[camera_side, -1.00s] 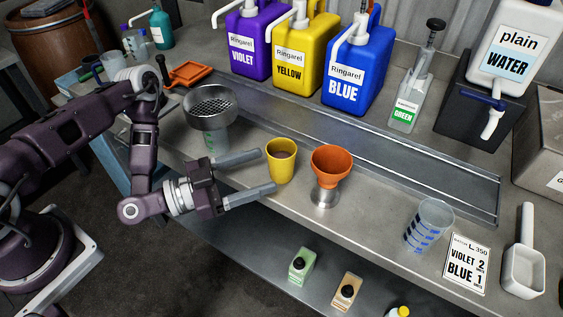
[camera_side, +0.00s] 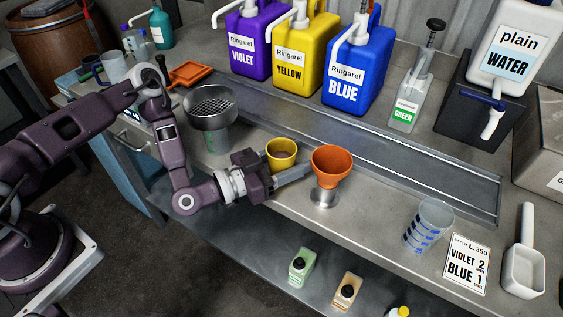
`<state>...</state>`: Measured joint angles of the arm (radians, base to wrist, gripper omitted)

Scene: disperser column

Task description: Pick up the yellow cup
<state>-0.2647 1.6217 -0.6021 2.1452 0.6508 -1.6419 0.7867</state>
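The yellow cup (camera_side: 282,149) stands upright on the workbench in the side view, left of an orange funnel. My gripper (camera_side: 290,163) is at the cup from the left, low and nearly level. Its near finger runs across the front of the cup and hides the lower part, with the tip close to the orange funnel. The far finger is hidden behind the cup and the gripper body. I cannot tell whether the fingers press on the cup.
The orange funnel (camera_side: 332,160) on a metal base stands just right of the cup. A metal strainer (camera_side: 211,107) over a clear beaker stands at the left. Yellow (camera_side: 297,60) and blue (camera_side: 354,80) jugs stand behind. A measuring cup (camera_side: 430,222) is farther right.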

